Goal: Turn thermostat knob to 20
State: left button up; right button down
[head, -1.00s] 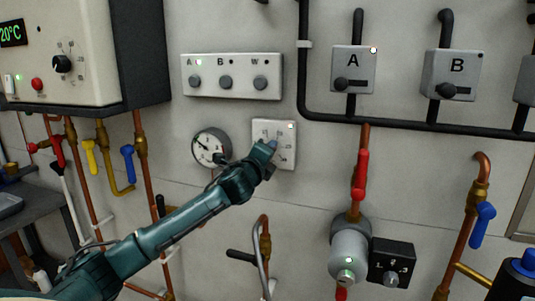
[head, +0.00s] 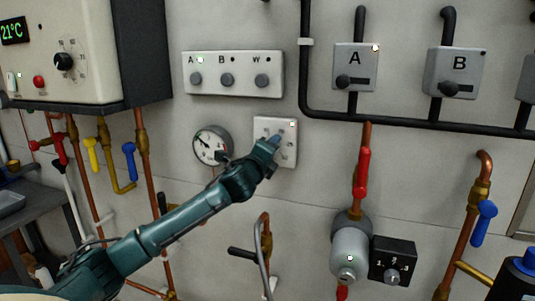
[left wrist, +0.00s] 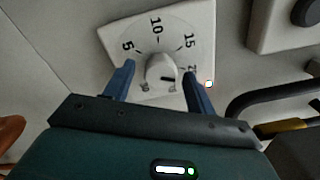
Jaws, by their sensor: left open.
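The thermostat (head: 290,157) is a pale square plate on the wall with a small reddish lamp. In the left wrist view its dial plate (left wrist: 180,40) shows 5, 10 and 15, with a further mark partly hidden by a finger. Its round pale knob (left wrist: 160,66) has a dark line on its lower right part, pointing roughly right; the exact reading is unclear. My left gripper (head: 277,144) is at the thermostat, and in the wrist view its open blue fingers (left wrist: 160,82) stand on both sides of the knob. Contact cannot be told. My right gripper is not in view.
A round gauge (head: 211,146) hangs just left of the thermostat. A three-button panel (head: 232,83) is above it. Valve boxes A (head: 355,68) and B (head: 455,75) sit on black pipes at right. The boiler display (head: 12,31) reads 21°C.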

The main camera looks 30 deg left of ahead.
pick_arm(q)
jog(key=b+v, duration=0.3)
jog(key=v, duration=1)
jog(key=shift+b, duration=0.3)
jog(key=shift+d, duration=0.1)
jog(key=s+d+f+n+g+h, duration=0.15)
jog(key=d+f, duration=0.25)
jog(key=f, duration=0.5)
jog(key=s+d+f+n+g+h, duration=0.1)
jog(key=s+d+f+n+h, duration=0.2)
jog(key=f, duration=0.5)
jog(key=d+f+n+g+h, duration=0.15)
jog(key=d+f, duration=0.25)
jog(key=f, duration=0.5)
jog(key=s+d+f+n+g, duration=0.1)
jog(key=s+d+f+n, duration=0.4)
jog(key=s+f, duration=0.3)
jog(key=s+d+f+n+g+h, duration=0.1)
jog(key=s+d+f+n+g, duration=0.1)
jog(key=s+d+f+n, duration=0.4)
jog(key=s+f+n, duration=0.1)
jog(key=s+f, duration=0.2)
jog(key=s, duration=0.1)
jog(key=shift+s, duration=0.15)
